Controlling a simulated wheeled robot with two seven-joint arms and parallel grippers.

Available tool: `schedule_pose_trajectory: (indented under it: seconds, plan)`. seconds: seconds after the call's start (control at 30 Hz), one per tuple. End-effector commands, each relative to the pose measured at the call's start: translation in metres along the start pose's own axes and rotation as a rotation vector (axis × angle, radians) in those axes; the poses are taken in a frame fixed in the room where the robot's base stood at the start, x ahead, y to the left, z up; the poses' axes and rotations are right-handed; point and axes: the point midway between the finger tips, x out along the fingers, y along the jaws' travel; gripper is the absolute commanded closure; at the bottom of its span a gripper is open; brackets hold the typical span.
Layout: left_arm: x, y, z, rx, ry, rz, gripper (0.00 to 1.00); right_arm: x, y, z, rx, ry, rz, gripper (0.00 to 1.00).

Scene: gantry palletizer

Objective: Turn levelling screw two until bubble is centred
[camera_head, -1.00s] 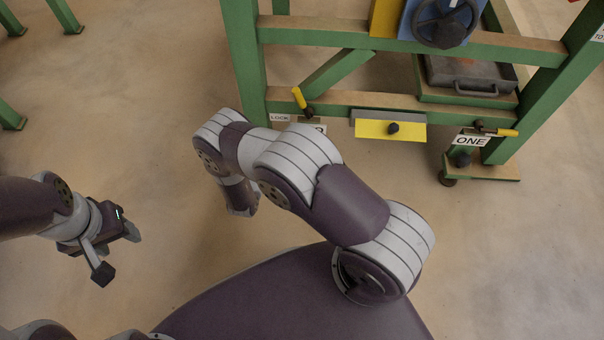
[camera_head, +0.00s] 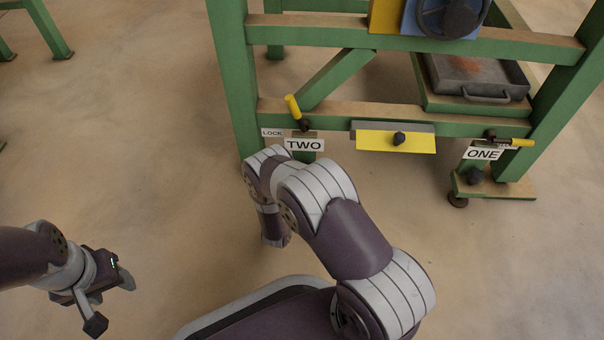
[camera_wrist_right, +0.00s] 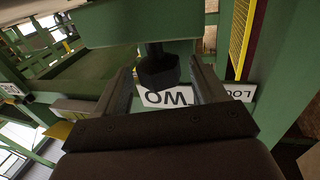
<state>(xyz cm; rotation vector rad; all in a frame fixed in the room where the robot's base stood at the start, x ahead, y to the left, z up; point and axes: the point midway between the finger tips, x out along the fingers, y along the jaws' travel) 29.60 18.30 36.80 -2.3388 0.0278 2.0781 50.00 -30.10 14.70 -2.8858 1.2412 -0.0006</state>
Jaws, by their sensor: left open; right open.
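Levelling screw two shows as a dark knob (camera_wrist_right: 158,70) in the right wrist view, in front of the upside-down TWO plate (camera_wrist_right: 168,97). My right gripper (camera_wrist_right: 160,74) is open, with a finger to each side of the knob; I cannot tell whether they touch it. In the head view, my right arm hides this knob and the right gripper, below the TWO plate (camera_head: 304,144). My left gripper (camera_head: 112,302) is open and empty at the lower left, well away from the frame. No bubble shows in either view.
A yellow lever (camera_head: 293,107) stands by the LOCK plate (camera_head: 271,132).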

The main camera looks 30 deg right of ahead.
Motion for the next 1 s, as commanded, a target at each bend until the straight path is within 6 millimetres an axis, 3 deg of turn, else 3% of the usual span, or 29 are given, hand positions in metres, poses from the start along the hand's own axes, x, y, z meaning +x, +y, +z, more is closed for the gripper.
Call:
schedule_pose_trajectory:
  seconds: [0.23,0.27,0.4,0.43,0.73,1.0]
  plan:
    - [0.0,0.0,0.0,0.0,0.0,0.0,0.46,0.001,0.0,-0.001,0.0,0.0,0.0,0.29]
    - [0.0,0.0,0.0,0.0,0.0,0.0,0.46,0.001,0.0,-0.001,0.0,0.0,0.0,0.36]
    - [0.0,0.0,0.0,0.0,0.0,0.0,0.46,0.001,0.0,-0.001,0.0,0.0,0.0,0.81]
    - [0.0,0.0,0.0,0.0,0.0,0.0,0.46,0.001,0.0,-0.001,0.0,0.0,0.0,0.85]
    - [-0.005,0.0,-0.001,0.0,0.0,0.0,0.46,0.0,0.001,-0.002,-0.002,-0.002,-0.031,0.85]
    - [-0.023,0.0,-0.003,0.0,0.0,0.0,0.46,0.001,0.005,-0.004,-0.002,-0.003,-0.187,0.85]
